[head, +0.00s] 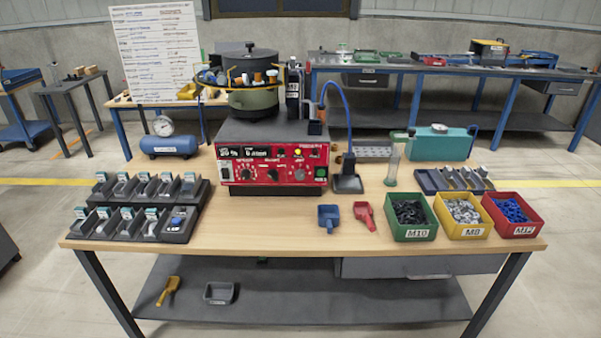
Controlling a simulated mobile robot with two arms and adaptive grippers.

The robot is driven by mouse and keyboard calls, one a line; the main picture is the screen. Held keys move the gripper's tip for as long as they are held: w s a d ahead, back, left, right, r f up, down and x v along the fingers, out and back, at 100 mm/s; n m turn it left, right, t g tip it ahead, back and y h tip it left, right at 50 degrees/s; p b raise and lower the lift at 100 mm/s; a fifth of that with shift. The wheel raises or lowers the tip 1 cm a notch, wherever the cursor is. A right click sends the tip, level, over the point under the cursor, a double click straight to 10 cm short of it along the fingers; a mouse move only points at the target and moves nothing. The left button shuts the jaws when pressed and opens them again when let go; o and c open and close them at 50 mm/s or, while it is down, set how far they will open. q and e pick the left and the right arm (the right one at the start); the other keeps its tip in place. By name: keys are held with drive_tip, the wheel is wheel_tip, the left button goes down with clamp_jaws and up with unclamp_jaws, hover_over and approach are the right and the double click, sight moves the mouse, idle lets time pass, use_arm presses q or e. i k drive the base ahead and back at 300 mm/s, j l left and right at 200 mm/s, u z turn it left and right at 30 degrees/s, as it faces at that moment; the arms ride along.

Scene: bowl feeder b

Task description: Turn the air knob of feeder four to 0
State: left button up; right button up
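The bowl feeder stands at the back middle of the wooden table, with a dark-lidded olive bowl (254,99) on a dark base (272,131). Its red control panel (262,186) faces me. The panel has lit displays (250,153), a row of small dark knobs (272,173), a yellow button (297,152) and a green button (321,172). The knob labels and pointer positions are too small to read, so I cannot tell which knob is the air knob or where it is set. Neither gripper is in view.
Racks of small grey bins (138,228) stand at left beside a blue air tank (169,145). Blue (328,217) and red (364,214) scoops lie front right of the feeder, beside green (413,232), yellow (466,232) and red (515,230) boxes. The tabletop before the panel is clear.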

sight(299, 174)
drive_tip(key=j+u, duration=0.15)
drive_tip(key=j, duration=0.3)
drive_tip(key=i+j+u, duration=0.15)
drive_tip(key=j, duration=0.25)
drive_tip(key=j+u, duration=0.15)
drive_tip(key=j, duration=0.3)
